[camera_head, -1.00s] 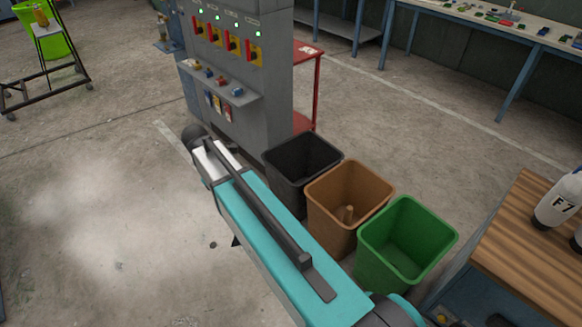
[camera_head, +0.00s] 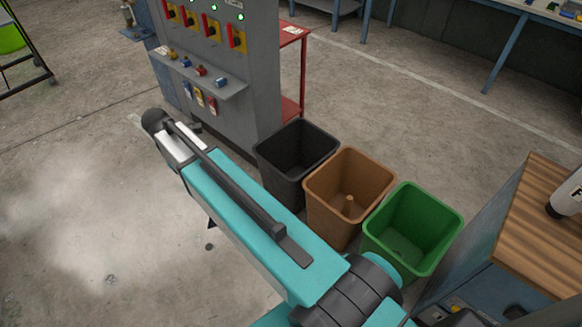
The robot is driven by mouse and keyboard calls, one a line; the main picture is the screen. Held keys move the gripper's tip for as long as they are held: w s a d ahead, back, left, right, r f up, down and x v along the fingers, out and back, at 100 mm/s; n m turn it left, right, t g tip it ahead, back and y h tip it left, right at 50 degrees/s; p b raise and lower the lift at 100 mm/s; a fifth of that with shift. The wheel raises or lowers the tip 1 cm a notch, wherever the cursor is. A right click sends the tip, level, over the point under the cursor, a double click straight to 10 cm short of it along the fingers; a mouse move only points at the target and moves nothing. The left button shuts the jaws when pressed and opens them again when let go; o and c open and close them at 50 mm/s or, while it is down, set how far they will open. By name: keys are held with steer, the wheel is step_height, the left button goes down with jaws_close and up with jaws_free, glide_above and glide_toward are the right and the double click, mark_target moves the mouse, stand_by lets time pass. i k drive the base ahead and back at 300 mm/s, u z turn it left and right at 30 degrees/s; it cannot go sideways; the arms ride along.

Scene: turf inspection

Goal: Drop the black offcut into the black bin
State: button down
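The black bin (camera_head: 297,157) stands on the floor beside the grey control cabinet, at the left end of a row of bins. Its visible inside looks dark, and I cannot make out anything in it. My teal arm crosses in front of the bin's lower left side. I cannot make out my gripper; the far end of the arm points to the upper left. A small dark shape sticks out below the arm, and I cannot tell what it is. I cannot identify the black offcut in this view.
The grey control cabinet (camera_head: 222,100) stands behind. A wood-topped bench (camera_head: 540,240) is at right. The floor at left is open.

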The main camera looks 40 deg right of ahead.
mark_target(285, 158)
steer(key=u, duration=0.15)
steer(key=i, duration=1.25)
steer(key=u, duration=0.15)
